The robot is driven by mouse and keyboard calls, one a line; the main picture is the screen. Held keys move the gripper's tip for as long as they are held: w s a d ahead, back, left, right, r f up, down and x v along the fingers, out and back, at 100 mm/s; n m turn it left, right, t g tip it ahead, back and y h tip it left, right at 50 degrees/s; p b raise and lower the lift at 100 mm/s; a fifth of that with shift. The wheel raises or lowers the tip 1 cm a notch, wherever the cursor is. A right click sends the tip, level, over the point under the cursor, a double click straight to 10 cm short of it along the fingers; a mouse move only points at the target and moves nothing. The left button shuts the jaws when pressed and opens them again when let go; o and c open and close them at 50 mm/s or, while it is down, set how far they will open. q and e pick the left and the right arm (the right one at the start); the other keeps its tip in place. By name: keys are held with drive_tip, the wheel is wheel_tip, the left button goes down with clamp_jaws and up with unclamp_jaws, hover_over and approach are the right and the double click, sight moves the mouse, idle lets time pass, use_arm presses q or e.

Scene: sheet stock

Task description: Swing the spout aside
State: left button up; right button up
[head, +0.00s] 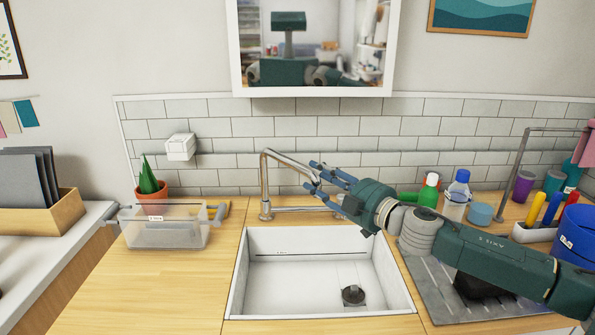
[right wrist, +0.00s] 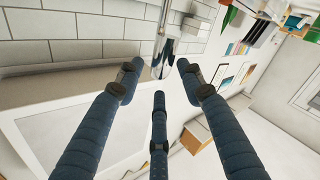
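The chrome faucet's spout (head: 288,157) rises at the back left of the white sink (head: 238,285), bends, and slopes down to the right in the head view. My right gripper (head: 312,177) reaches in from the right, with its blue fingers around or beside the spout's lower end. In the right wrist view my right gripper (right wrist: 158,76) has its three fingers spread apart. The chrome spout (right wrist: 163,45) shows beyond and between the fingertips; I cannot tell whether they touch it. My left gripper is not in view.
A clear bin (head: 165,235) and a potted cactus (head: 150,185) stand left of the sink. A green bottle (head: 429,192), a blue-capped bottle (head: 457,195) and a blue tub (head: 575,240) stand right. A mirror (head: 391,50) hangs above the tiles.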

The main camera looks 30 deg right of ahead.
sight(303, 165)
drive_tip(key=shift+w+a+r+p, duration=0.15)
drive_tip(key=shift+w+p, duration=0.15)
drive_tip(key=shift+w, duration=1.4)
drive_tip(key=shift+w+p, duration=0.55)
drive_tip(key=shift+w, duration=0.1)
drive_tip(key=shift+w+a+p, duration=0.1)
drive_tip(key=shift+w+p, duration=0.6)
drive_tip(key=shift+w, duration=0.35)
drive_tip(key=shift+w+a+f+p, duration=0.1)
drive_tip(key=shift+w+p, duration=0.15)
drive_tip(key=shift+w, duration=0.25)
drive_tip(key=shift+w+a+f+p, duration=0.1)
drive_tip(key=shift+w+p, duration=0.1)
drive_tip(key=shift+w, duration=0.3)
clamp_jaws()
